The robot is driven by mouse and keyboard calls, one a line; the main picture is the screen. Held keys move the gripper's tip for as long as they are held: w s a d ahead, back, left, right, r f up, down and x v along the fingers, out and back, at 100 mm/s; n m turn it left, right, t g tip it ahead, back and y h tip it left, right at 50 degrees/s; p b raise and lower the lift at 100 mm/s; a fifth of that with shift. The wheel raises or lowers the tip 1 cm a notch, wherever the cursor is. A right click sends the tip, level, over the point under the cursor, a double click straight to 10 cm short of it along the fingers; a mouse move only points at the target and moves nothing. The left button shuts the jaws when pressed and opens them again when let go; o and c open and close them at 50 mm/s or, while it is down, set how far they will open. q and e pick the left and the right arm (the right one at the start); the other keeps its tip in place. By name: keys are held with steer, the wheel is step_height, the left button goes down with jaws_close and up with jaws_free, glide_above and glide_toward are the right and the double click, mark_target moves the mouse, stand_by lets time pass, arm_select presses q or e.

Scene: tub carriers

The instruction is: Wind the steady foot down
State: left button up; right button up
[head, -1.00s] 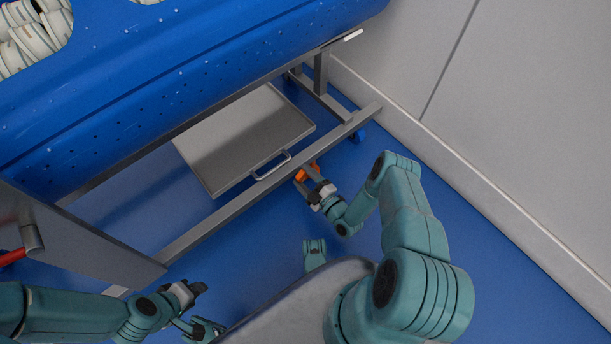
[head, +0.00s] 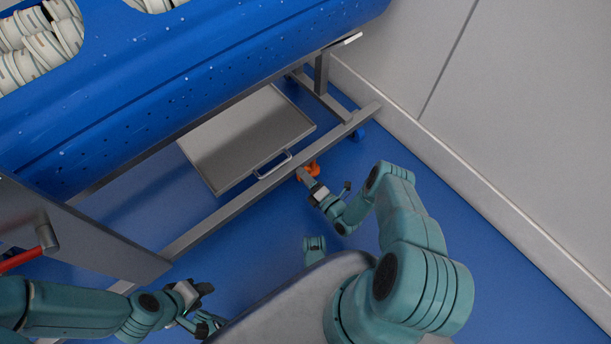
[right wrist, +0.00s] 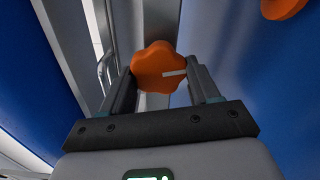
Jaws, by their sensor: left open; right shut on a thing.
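The orange lobed knob (right wrist: 158,68) of the steady foot sits by the trolley's lower rail, with a pale mark across one side in the right wrist view. It also shows small in the head view (head: 309,169). My right gripper (head: 309,179) is shut on this knob; its two dark fingers (right wrist: 157,85) stand on either side of it. Another orange rounded piece (right wrist: 283,8) shows at the top right of the right wrist view. My left gripper (head: 206,295) is open and empty, low at the left, away from the knob.
The blue tub (head: 190,100) with white rolled items (head: 40,45) rests on a grey frame (head: 225,212). A metal tray (head: 245,135) with a handle lies under it. A grey panel (head: 85,235) with a red handle (head: 20,260) is at left. A pale wall (head: 510,130) stands right. Blue floor is clear between.

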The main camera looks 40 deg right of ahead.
steer(key=shift+n, duration=0.5)
steer(key=shift+d, duration=0.1)
steer(key=o, duration=1.1)
steer(key=shift+c, duration=0.2)
steer(key=s+d+p, duration=0.1)
steer(key=s+p, duration=0.3)
steer(key=s, duration=1.2)
steer(key=shift+s+p, duration=0.2)
steer(key=shift+p, duration=0.1)
steer(key=shift+d, duration=0.1)
